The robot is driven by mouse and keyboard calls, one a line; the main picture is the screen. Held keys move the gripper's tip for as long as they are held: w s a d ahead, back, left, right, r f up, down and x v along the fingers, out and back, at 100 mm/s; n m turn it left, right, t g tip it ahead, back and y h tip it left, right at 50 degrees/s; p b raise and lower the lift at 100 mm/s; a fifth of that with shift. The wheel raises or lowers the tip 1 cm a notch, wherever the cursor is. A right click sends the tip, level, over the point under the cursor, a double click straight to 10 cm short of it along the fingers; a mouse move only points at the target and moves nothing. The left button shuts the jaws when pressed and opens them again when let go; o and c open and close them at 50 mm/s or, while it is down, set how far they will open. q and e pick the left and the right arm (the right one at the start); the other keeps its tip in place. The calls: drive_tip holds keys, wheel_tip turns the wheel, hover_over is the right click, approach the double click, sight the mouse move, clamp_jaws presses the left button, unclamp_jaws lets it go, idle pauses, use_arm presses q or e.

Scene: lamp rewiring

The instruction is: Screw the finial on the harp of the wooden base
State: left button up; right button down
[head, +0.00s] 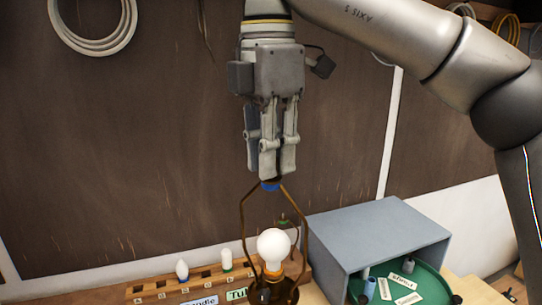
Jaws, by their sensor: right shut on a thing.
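The brass harp (245,210) stands upright around a white bulb (273,245) on the lamp base, which is mostly cut off by the bottom edge. My right gripper (269,174) points straight down over the harp's top. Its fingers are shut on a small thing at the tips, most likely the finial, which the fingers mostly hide. A small blue piece (270,186) shows just under the fingertips at the harp's top; I cannot tell whether it is part of the finial. My left gripper is not in view.
A wooden rack (140,293) with labelled slots and small bulbs stands at the lower left. A grey open box (375,230) with a green round tray (430,290) is at the right. Coiled cable (92,48) hangs on the brown wall behind.

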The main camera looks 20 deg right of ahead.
drive_tip(key=m+b, duration=0.1)
drive_tip(key=m, duration=0.3)
drive_tip(key=shift+f, duration=0.1)
drive_tip(key=shift+m+b, duration=0.3)
drive_tip(key=shift+m, duration=0.6)
drive_tip(key=c, duration=1.3)
unclamp_jaws()
drive_tip(key=shift+s, duration=0.1)
